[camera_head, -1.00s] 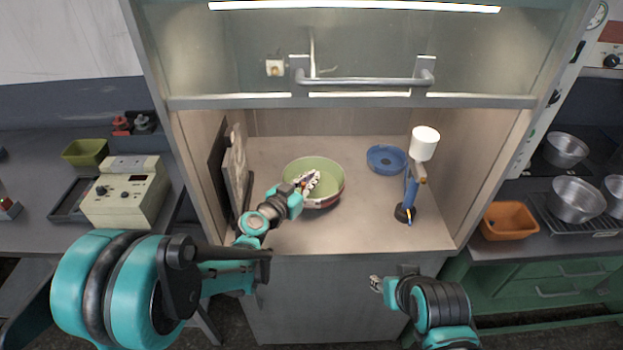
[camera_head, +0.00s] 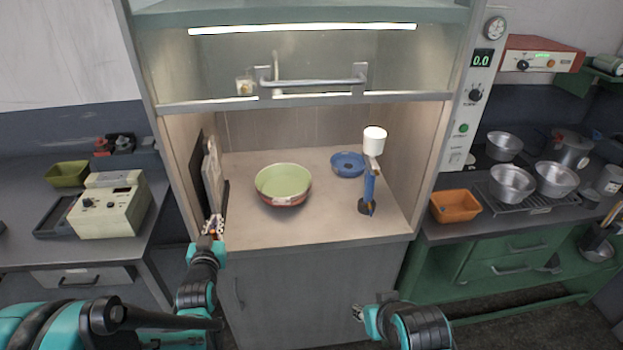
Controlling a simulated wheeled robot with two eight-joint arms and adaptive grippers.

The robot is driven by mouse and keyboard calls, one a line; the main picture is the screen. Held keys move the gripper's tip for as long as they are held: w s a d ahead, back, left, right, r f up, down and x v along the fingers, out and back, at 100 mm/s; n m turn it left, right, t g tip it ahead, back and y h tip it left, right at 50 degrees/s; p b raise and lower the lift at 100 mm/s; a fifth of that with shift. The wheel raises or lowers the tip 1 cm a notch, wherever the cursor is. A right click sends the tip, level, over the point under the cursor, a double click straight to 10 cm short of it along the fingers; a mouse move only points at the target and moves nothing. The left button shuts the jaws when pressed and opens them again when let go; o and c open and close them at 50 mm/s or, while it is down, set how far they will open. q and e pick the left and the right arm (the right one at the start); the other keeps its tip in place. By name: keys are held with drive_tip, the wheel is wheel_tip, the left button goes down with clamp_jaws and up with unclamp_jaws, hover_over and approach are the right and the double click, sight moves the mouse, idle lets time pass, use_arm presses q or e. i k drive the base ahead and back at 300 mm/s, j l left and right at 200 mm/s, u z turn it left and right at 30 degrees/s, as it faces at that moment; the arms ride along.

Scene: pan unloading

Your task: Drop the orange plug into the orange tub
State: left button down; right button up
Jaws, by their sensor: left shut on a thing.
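The orange tub (camera_head: 456,206) stands on the right-hand counter, right of the hood. My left gripper (camera_head: 213,226) is at the front left edge of the hood's work surface, beside the dark panel. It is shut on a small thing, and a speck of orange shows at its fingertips. I take this to be the orange plug, mostly hidden by the fingers. The green-lined pan (camera_head: 284,183) sits on the hood surface and looks empty. My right gripper (camera_head: 358,313) is low in front of the cabinet, too small to read its jaws.
A blue dish (camera_head: 347,163) and a blue stand with a white cup (camera_head: 374,140) are at the right in the hood. The hood's right wall stands between my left gripper and the tub. Metal pots (camera_head: 512,183) sit right of the tub.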

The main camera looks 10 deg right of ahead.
sight(453, 218)
drive_tip(key=l, duration=1.05)
drive_tip(key=k+l, duration=0.15)
drive_tip(key=l, duration=0.95)
drive_tip(key=i+l, duration=0.2)
drive_tip(key=l, duration=0.15)
drive_tip(key=i+l, duration=0.2)
drive_tip(key=l, duration=0.15)
